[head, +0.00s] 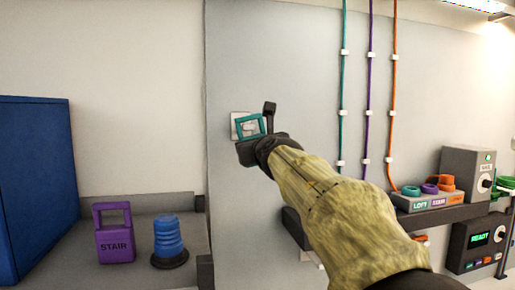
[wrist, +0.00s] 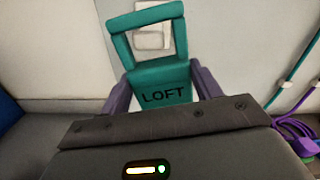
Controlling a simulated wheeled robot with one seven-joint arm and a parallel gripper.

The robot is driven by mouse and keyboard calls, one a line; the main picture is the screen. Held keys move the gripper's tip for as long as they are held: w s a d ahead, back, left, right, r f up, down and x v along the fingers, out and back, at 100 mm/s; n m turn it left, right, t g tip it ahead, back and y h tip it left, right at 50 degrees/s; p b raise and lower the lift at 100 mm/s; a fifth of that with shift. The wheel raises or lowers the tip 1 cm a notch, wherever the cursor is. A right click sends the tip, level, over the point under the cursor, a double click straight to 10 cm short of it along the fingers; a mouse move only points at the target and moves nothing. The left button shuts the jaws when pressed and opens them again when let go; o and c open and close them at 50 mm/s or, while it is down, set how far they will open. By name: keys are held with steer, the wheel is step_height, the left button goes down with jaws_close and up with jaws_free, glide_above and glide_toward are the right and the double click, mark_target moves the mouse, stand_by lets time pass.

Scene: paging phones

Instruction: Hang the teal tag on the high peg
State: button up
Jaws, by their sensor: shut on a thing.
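The teal tag (wrist: 163,84) is marked LOFT and has a square open loop at its top. My gripper (wrist: 163,92) is shut on the tag's body, a dark finger on each side. In the head view my gripper (head: 258,145) is up at the grey wall panel, with the teal loop (head: 249,117) standing above it. A pale square wall plate (head: 234,126) with a pale peg (head: 250,127) shows behind and through the loop. The plate also shows through the loop in the wrist view (wrist: 153,38). I cannot tell whether the loop is around the peg or only in front of it.
A purple STAIR tag (head: 115,247) and a blue ribbed object (head: 168,238) stand on the left shelf beside a blue cabinet (head: 35,185). Teal, purple and orange cables (head: 369,90) run down the wall at right.

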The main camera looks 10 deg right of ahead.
steer(key=shift+w+f+b, duration=0.1)
steer(key=shift+w+b, duration=0.4)
steer(key=shift+w, duration=0.7)
steer(key=shift+w+f, duration=0.4)
steer(key=shift+w, duration=0.15)
steer(key=shift+f, duration=0.1)
steer(key=o, duration=1.1)
steer(key=shift+o, duration=0.2)
